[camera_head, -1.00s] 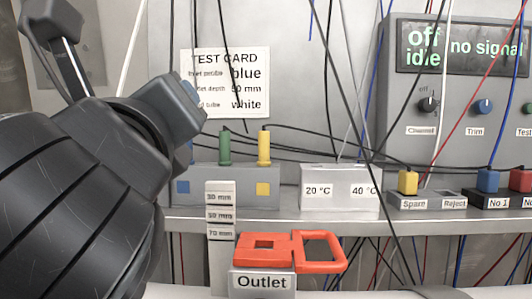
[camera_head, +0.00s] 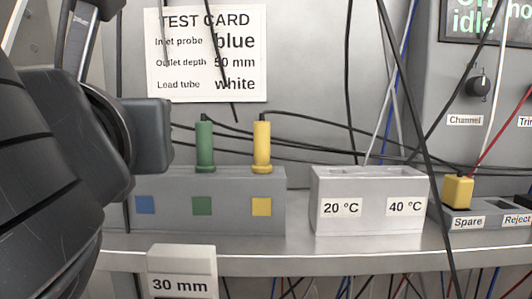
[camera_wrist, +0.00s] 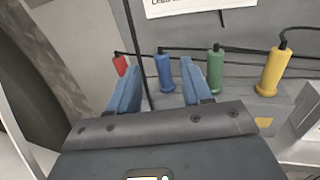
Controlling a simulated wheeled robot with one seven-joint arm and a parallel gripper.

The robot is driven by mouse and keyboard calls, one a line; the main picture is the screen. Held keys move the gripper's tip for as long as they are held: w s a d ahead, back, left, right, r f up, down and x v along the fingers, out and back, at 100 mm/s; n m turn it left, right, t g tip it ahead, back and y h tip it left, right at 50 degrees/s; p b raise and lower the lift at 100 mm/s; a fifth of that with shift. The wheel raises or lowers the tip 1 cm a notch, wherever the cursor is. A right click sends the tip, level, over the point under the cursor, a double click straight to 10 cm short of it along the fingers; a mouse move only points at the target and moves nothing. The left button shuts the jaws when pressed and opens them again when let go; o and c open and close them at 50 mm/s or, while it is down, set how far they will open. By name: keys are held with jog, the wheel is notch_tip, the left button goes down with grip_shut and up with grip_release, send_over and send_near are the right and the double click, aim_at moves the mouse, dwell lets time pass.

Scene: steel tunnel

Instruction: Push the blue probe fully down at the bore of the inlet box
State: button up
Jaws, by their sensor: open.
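The blue probe (camera_wrist: 165,72) stands upright in the wrist view, in line with the gap between my fingertips. My gripper (camera_wrist: 160,66) is open, with one blue finger on each side of the probe in the picture; I cannot tell whether they touch it. In the head view my arm covers the place above the blue square (camera_head: 145,205) on the grey probe rack (camera_head: 174,183), so the blue probe is hidden there. No inlet box or bore can be made out in either view.
A green probe (camera_head: 205,147) and a yellow probe (camera_head: 262,146) stand in the rack to the right. A red probe (camera_wrist: 120,65) is left of the blue one. Black leads run behind. A white temperature block (camera_head: 370,190) and a 30 mm block (camera_head: 182,260) are nearby.

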jog(key=shift+w+a+f+p, duration=0.35)
jog(key=shift+w+f, duration=0.35)
jog(key=shift+w, duration=0.5)
jog(key=shift+w+a+f+p, duration=0.35)
jog(key=shift+w+f, duration=0.3)
jog(key=shift+w, duration=0.55)
jog(key=shift+w+a+f+p, duration=0.25)
jog(key=shift+w+a+f, duration=0.35)
jog(key=shift+w, duration=0.6)
jog(key=shift+d+f, duration=0.1)
jog(key=shift+d, duration=0.05)
jog(key=shift+c, duration=0.5)
grip_shut()
